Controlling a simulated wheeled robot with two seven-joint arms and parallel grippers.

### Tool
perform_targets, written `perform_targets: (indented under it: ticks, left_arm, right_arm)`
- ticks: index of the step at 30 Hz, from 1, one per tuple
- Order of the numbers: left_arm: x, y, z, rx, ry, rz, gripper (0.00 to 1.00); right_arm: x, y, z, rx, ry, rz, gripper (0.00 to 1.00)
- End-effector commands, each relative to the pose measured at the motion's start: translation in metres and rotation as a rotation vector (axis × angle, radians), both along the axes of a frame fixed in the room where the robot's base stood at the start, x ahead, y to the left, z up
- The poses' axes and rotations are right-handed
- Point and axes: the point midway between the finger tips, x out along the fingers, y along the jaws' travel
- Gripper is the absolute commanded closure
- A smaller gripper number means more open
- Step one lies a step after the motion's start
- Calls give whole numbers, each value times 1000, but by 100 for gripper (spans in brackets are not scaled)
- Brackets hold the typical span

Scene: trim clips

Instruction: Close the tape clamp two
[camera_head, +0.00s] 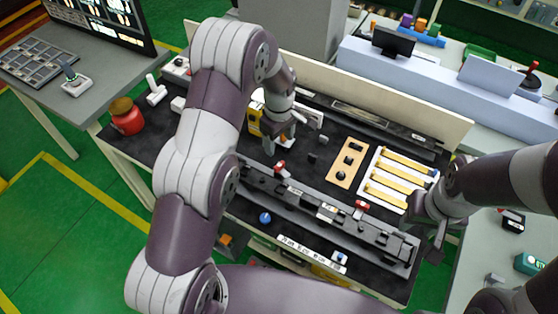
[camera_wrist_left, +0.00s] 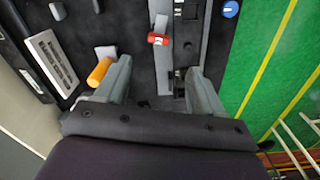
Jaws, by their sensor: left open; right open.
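Two small clamps with red tops sit along the long dark rail (camera_head: 310,203): a left one (camera_head: 280,165) and a right one (camera_head: 361,206). No label shows which is clamp two. One red-topped clamp (camera_wrist_left: 158,39) shows in the left wrist view, ahead of the fingertips and apart from them. My left gripper (camera_head: 280,142) is open and empty above the bench near the left clamp; its two fingers also show spread in the left wrist view (camera_wrist_left: 160,75). My right gripper (camera_head: 436,232) is at the rail's right end, far from the left clamp; its fingers are partly hard to make out.
An orange-handled tool (camera_wrist_left: 99,72) lies beside one left finger. A blue knob (camera_head: 265,217) stands at the bench's front. A wooden plate (camera_head: 348,163) and a white tray with yellow strips (camera_head: 380,199) lie behind the rail. A red pot (camera_head: 127,120) stands at the left end.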

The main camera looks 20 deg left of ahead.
Motion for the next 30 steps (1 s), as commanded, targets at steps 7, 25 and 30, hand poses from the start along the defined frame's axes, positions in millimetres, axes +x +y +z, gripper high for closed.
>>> perform_targets:
  ticks: [7,25,30]
  left_arm:
    - [-2,0,-53,1,8,-3,32]
    - [0,0,-115,0,0,-5,32]
    - [-1,0,-115,0,0,-5,68]
  right_arm:
    - [0,0,29,0,-1,0,57]
    - [0,0,46,0,0,0,57]
    - [0,0,46,0,-1,0,57]
